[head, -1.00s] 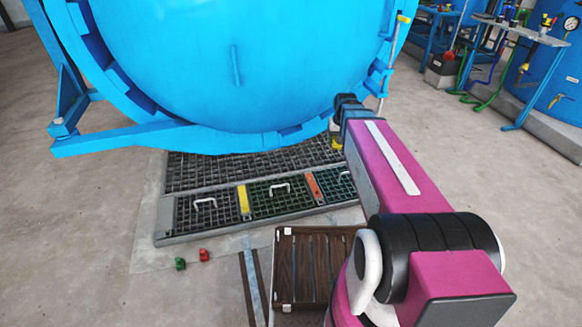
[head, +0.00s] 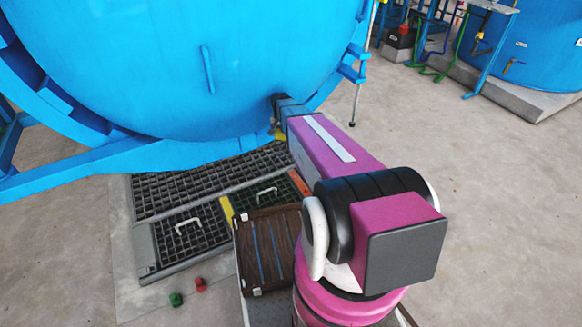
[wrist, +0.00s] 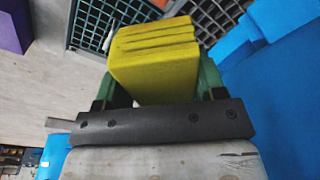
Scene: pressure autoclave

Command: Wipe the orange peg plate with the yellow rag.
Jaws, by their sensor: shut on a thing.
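The orange peg plate (head: 299,182) is a narrow strip between dark floor grates, below the big blue vessel, partly hidden by my arm in the head view. A small orange piece, probably this plate, shows at the top edge of the wrist view (wrist: 158,3). The yellow rag (wrist: 155,62) is a thick folded block between the green fingers of my gripper (wrist: 157,80), which is shut on it. In the head view a bit of yellow, likely the rag (head: 279,134), shows under the end of my arm. I see no contact between rag and plate.
The blue vessel (head: 180,70) hangs low over the grates (head: 190,232), close to my arm's end. A yellow strip (head: 227,210) lies between two grates with white handles. Small green (head: 176,299) and red (head: 200,284) pieces lie on the floor. Floor at right is clear.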

